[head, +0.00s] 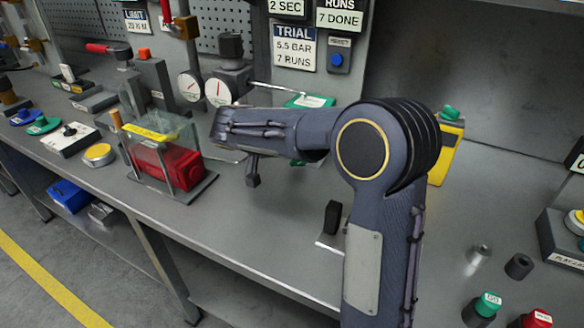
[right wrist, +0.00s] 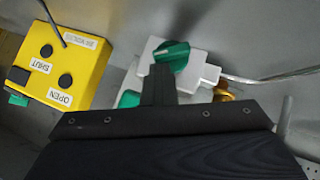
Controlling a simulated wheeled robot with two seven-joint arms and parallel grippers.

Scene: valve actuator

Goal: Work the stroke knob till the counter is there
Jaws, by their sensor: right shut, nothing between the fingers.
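A green knob (right wrist: 170,56) sits on a white valve body (right wrist: 205,75) in the right wrist view; whether it is the stroke knob I cannot tell. My right gripper (right wrist: 160,72) is shut and empty, its fingertips overlapping the knob's lower edge in that view; contact cannot be told. In the head view my right gripper (head: 252,178) hangs over the bench, with a green and white fixture (head: 310,101) behind its arm. A sign reading "RUNS 7 DONE" (head: 340,17) is at the top; no separate counter is clearly readable. My left gripper is not in view.
A yellow box (right wrist: 62,60) marked OPEN and SHUT stands beside the valve. A clear-covered red unit (head: 170,165) stands left of my gripper, near two round gauges (head: 218,91). A black block (head: 332,217) and green and red buttons (head: 488,304) are to the right. The bench front is partly bare.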

